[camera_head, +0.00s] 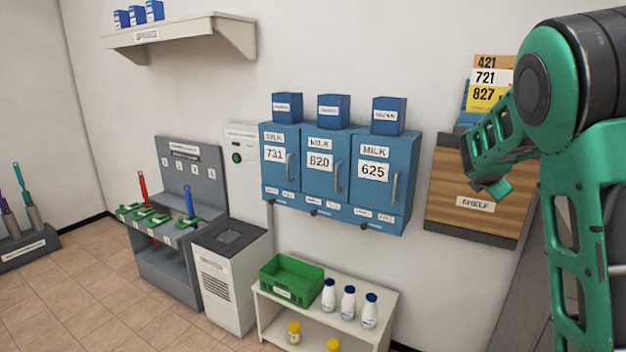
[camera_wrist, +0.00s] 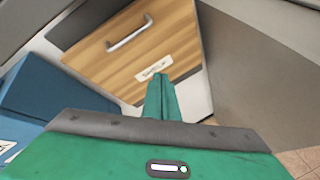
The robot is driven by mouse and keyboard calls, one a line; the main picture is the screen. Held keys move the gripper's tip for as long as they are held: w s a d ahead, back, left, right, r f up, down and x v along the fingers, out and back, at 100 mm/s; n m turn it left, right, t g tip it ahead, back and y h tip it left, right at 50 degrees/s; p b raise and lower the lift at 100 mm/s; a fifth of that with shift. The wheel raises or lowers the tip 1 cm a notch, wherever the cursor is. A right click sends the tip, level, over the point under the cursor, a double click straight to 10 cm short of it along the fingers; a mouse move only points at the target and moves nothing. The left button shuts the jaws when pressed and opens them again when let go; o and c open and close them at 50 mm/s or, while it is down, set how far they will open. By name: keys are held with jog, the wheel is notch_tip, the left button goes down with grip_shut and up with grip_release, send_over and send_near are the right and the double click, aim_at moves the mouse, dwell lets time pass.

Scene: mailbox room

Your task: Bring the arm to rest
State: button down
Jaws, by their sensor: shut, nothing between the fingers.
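My green arm comes in from the right of the head view. My gripper (camera_head: 490,185) hangs in front of the wooden unit labelled SHELF (camera_head: 474,198), at the right end of the blue milk boxes. In the wrist view my gripper (camera_wrist: 162,84) shows as two green fingers lying together, shut and empty. Beyond the fingers in that view is the wooden front with a metal handle and its label (camera_wrist: 150,50). I cannot tell how far the fingertips are from the wood.
The blue milk boxes (camera_head: 331,175) hang on the wall, with small blue boxes on top. Below, a white rack (camera_head: 385,318) holds a green crate (camera_head: 291,280) and white bottles (camera_head: 348,302). A grey bin (camera_head: 228,275) stands left of it.

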jog(key=s+f+m+g+y, duration=0.1)
jog(key=s+f+m+g, duration=0.2)
jog(key=s, duration=0.5)
jog(key=s+f+m+y, duration=0.1)
jog(key=s+f+m, duration=0.1)
jog(key=s+m, duration=0.45)
jog(key=s+f+m+g+y, duration=0.2)
jog(key=s+f+m, duration=0.15)
jog(key=s, duration=0.45)
jog(key=s+a+f+m+g+y, duration=0.1)
jog(key=s+a+m, duration=0.2)
jog(key=s, duration=0.6)
jog(key=s+a+m+g+y, duration=0.1)
jog(key=s+a+m, duration=0.3)
jog(key=s, duration=0.5)
jog(key=s+a+f+m+g+y, duration=0.1)
jog(key=s+a+m+g, duration=0.1)
jog(key=s+a+m, duration=0.2)
jog(key=s+m, duration=0.3)
jog(key=s, duration=0.3)
jog(key=shift+f+m+y, duration=0.3)
jog(key=shift+f+y, duration=0.05)
jog(key=shift+y, duration=0.05)
